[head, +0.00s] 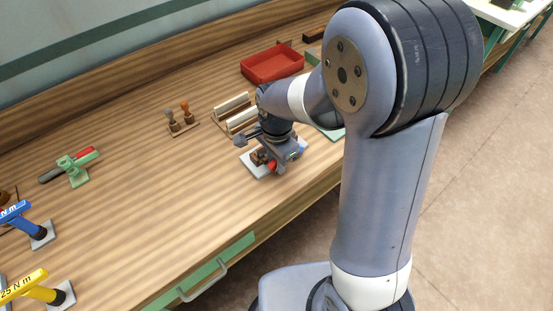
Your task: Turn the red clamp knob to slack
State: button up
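A small red part (272,166), which looks like the red clamp knob, shows low on a fixture near the bench's front edge. The fixture has a pale base plate (254,164) and a dark brown block on it. My gripper (266,152) points down right over this fixture, close to the red part. The gripper body and fingers hide much of the fixture. I cannot tell whether the fingers touch the knob, or whether they are open or shut. The knob's turn position cannot be made out.
A red tray (272,64) stands at the back of the wooden bench (150,190). Stamps on a stand (183,128) and a rack with pale bars (233,104) are nearby. A green tool stand (73,173), blue handle (14,212) and yellow handle (24,286) are left. The middle front is clear.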

grip_shut()
jog(key=shift+b, duration=0.3)
jog(key=t+h+b, duration=0.1)
jog(key=b, duration=0.1)
jog(key=t+h+b, duration=0.1)
jog(key=b, duration=0.1)
jog(key=f+h+b, duration=0.1)
jog(key=h+b, duration=0.1)
jog(key=shift+s+a+t, duration=0.2)
jog(key=shift+a+t, duration=0.2)
jog(key=t+h+b, duration=0.1)
jog(key=b, duration=0.2)
jog(key=t+h+b, duration=0.1)
jog(key=b, duration=0.2)
jog(key=h+b, duration=0.1)
jog(key=b, duration=0.2)
jog(key=shift+s+a+t+h, duration=0.2)
jog(key=shift+a+t+h, duration=0.05)
jog(key=shift+t+h, duration=0.15)
jog(key=t+h+b, duration=0.1)
jog(key=b, duration=0.2)
jog(key=shift+r+h+b, duration=0.15)
jog(key=shift+h+b, duration=0.2)
jog(key=shift+h, duration=0.05)
jog(key=shift+r+b, duration=0.1)
jog(key=shift+b, duration=0.25)
jog(key=shift+r+t+h, duration=0.1)
jog(key=shift+t+h, duration=0.2)
